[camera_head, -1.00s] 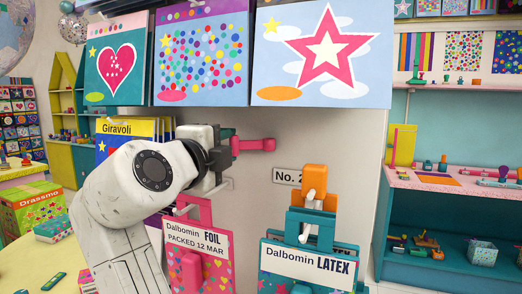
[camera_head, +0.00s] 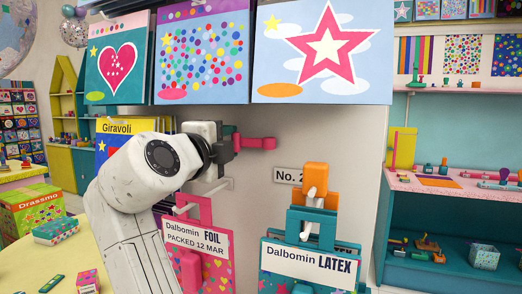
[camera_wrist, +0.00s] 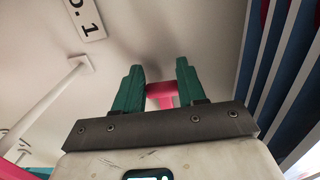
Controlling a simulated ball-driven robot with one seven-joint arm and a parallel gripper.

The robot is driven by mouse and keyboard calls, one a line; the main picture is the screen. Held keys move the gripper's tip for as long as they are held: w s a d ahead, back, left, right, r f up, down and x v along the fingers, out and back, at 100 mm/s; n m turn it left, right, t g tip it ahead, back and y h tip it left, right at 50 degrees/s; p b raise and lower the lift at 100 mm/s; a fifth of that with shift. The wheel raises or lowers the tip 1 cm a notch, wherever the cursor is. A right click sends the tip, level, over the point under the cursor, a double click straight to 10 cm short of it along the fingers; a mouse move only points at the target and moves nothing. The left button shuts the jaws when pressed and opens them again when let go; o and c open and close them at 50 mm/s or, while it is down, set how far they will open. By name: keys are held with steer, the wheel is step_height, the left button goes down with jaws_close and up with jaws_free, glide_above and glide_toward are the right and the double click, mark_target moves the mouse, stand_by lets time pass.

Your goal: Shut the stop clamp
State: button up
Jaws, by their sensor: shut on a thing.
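My gripper (camera_head: 233,143) is beside the grey display panel with its dark green fingers on either side of a pink piece. That pink piece (camera_head: 268,143) sticks out to the right as a bar with a block at its end, and I take it for the stop clamp. In the wrist view the pink piece (camera_wrist: 161,92) shows between the gripper's two fingertips (camera_wrist: 160,78); its far part is hidden. An orange clamp (camera_head: 315,176) sits on the peg above the LATEX packs (camera_head: 310,262).
Pink FOIL packs (camera_head: 198,242) hang on a pale peg just below my gripper. Patterned cards (camera_head: 205,55) hang close above. A No. 1 sign (camera_wrist: 84,15) and a white rod (camera_wrist: 45,98) are at the left in the wrist view.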

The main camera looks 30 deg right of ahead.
steer(key=o, duration=0.7)
steer(key=shift+d, duration=0.35)
steer(key=shift+o, duration=1.2)
steer(key=shift+a, duration=0.1)
steer(key=shift+a, duration=0.15)
steer(key=shift+b+v, duration=0.85)
steer(key=shift+v, duration=1.15)
steer(key=b+v, duration=0.1)
steer(key=v, duration=0.3)
steer(key=shift+b, duration=0.3)
steer(key=shift+a, duration=0.1)
